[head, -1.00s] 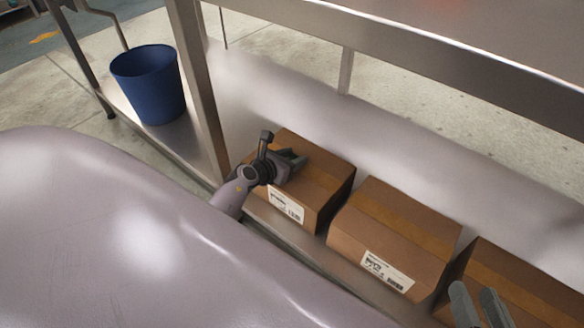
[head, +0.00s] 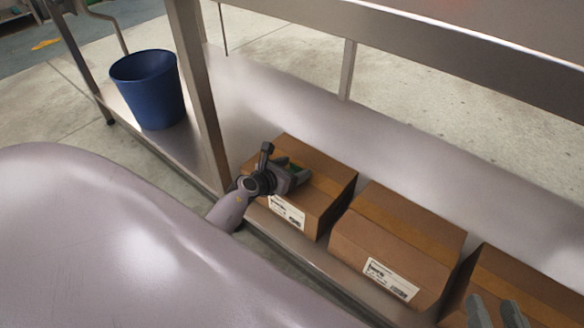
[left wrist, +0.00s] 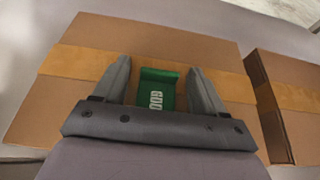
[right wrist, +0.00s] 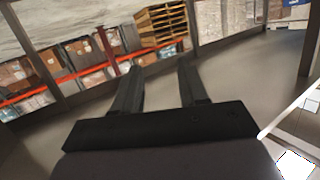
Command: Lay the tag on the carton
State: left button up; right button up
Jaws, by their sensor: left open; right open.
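The green tag (left wrist: 157,90) with white print lies on top of the leftmost brown carton (left wrist: 60,100), partly over its tape strip. A bit of its green also shows in the head view (head: 291,164). My left gripper (left wrist: 158,68) is open, with one finger on each side of the tag and a gap on both sides. In the head view my left gripper (head: 298,170) is low over that carton (head: 325,180). The tag's near end is hidden by the gripper body. My right gripper (head: 494,303) is open and empty, in front of the right carton.
A middle carton (head: 400,235) and a right carton (head: 540,285) stand in the same row on the metal lower shelf (head: 285,240). A blue bin (head: 150,90) stands at the left. A steel post (head: 197,90) and the upper tabletop edge (head: 420,45) are close by.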

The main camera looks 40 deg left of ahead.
pick_arm(q)
jog(key=shift+r, duration=0.1)
pick_arm(e)
jog(key=shift+r, duration=0.1)
pick_arm(q)
jog(key=shift+r+p, duration=0.2)
jog(key=shift+p, duration=0.1)
jog(key=p+v, duration=0.5)
jog(key=v, duration=0.7)
pick_arm(e)
jog(key=shift+w+a+m+g+y, duration=0.25)
jog(key=shift+a+m+g, duration=0.25)
jog(key=shift+a, duration=0.3)
jog(key=shift+w+a+m+g+y, duration=0.15)
jog(key=shift+a+m+g+y, duration=0.2)
jog(key=shift+a+g, duration=0.35)
